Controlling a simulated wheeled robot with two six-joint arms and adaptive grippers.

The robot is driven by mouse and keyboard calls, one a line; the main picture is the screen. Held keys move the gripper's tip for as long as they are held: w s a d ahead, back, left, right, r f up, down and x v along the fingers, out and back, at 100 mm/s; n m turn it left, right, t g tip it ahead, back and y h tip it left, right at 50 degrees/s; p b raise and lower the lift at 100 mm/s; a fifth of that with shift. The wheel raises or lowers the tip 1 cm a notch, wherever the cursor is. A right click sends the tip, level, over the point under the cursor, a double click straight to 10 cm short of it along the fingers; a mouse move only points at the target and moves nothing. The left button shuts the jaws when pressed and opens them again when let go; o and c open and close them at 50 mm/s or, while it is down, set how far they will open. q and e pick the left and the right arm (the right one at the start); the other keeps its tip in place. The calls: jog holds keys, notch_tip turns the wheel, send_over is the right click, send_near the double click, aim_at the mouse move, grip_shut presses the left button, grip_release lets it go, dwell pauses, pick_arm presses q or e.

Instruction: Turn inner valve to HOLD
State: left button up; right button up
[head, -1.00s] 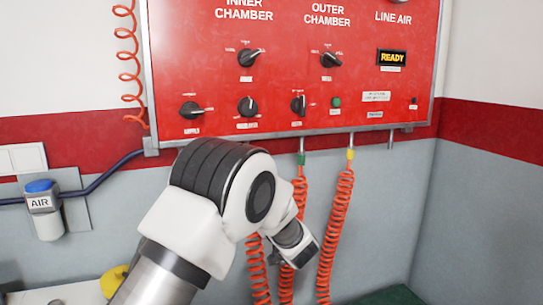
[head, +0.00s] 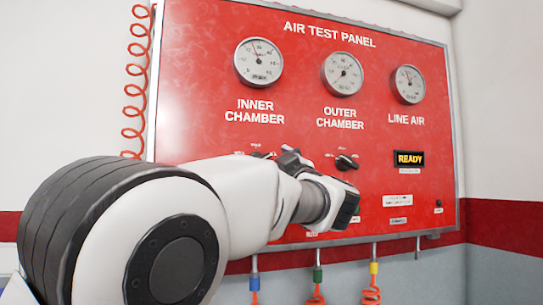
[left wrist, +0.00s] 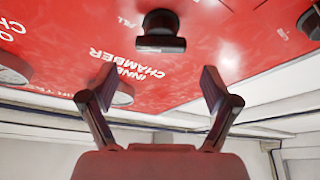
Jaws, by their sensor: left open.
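The inner valve is a black knob (left wrist: 161,32) on the red panel, under the INNER CHAMBER label. In the left wrist view it stands beyond my open left gripper (left wrist: 156,88), roughly in line with the gap between the fingers. The fingers are apart and empty, and do not appear to touch the knob. A FILL mark shows beside it. In the head view my left arm covers most of this knob, so I cannot read its setting. The right gripper is not in view.
The red air test panel (head: 300,95) carries several gauges, including the inner chamber gauge (head: 258,62). The outer chamber knob (head: 346,161) sits just right of my arm. Coiled orange hoses (head: 372,292) hang below.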

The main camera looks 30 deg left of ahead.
pick_arm(q)
jog(key=w+a, duration=0.1)
jog(key=w+a+p, duration=0.1)
jog(key=a, duration=0.1)
jog(key=w+a, duration=0.1)
jog(key=a, duration=0.1)
jog(key=shift+w+r+p, duration=0.3)
jog(key=shift+w+r, duration=0.05)
jog(key=shift+r, duration=0.05)
jog(key=shift+s+r, duration=0.1)
jog(key=shift+s, duration=0.05)
jog(key=shift+s+d+r, duration=0.2)
jog(key=shift+s+d, duration=0.1)
jog(key=shift+s, duration=0.15)
jog(key=shift+w+a+f, duration=0.1)
jog(key=shift+w+f, duration=0.05)
jog(key=shift+w, duration=0.1)
jog(key=c, duration=1.2)
jog(key=shift+o, duration=0.2)
